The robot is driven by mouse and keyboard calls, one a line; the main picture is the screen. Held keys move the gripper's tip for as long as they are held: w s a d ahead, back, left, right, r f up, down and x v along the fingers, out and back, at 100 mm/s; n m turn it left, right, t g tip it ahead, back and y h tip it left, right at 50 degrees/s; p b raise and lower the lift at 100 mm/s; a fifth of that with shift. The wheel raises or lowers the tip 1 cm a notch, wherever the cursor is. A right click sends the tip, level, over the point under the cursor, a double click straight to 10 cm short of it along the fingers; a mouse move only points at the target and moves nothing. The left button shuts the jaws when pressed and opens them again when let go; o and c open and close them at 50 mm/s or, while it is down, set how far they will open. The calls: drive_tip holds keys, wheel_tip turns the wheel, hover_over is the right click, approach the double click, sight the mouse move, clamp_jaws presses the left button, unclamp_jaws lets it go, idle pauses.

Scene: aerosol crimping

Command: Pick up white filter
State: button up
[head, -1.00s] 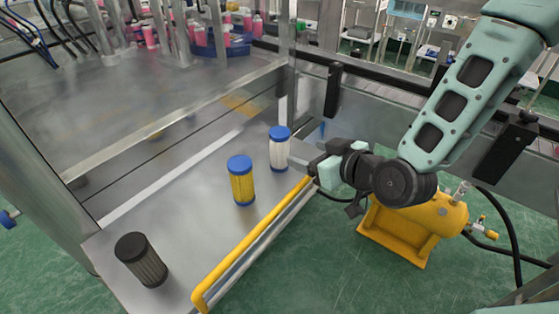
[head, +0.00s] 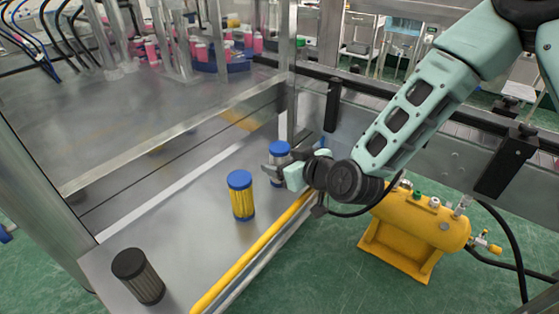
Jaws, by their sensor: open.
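The white filter (head: 279,150) with a blue cap stands upright at the far end of the metal shelf, near the corner post. My gripper (head: 274,172) is at the filter, low on its side, with its fingers at the filter's body. The gripper is open. The fingers and wrist hide the filter's lower part, and I cannot tell whether the fingers touch it.
A yellow filter (head: 242,197) with blue ends stands to the left and nearer. A black filter (head: 138,276) stands at the shelf's near left. A yellow rail (head: 251,257) runs along the shelf's front edge. A yellow tank (head: 421,222) sits on the green floor at right.

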drive_tip(key=shift+x, duration=1)
drive_tip(key=c, duration=1.1)
drive_tip(key=shift+r, duration=0.15)
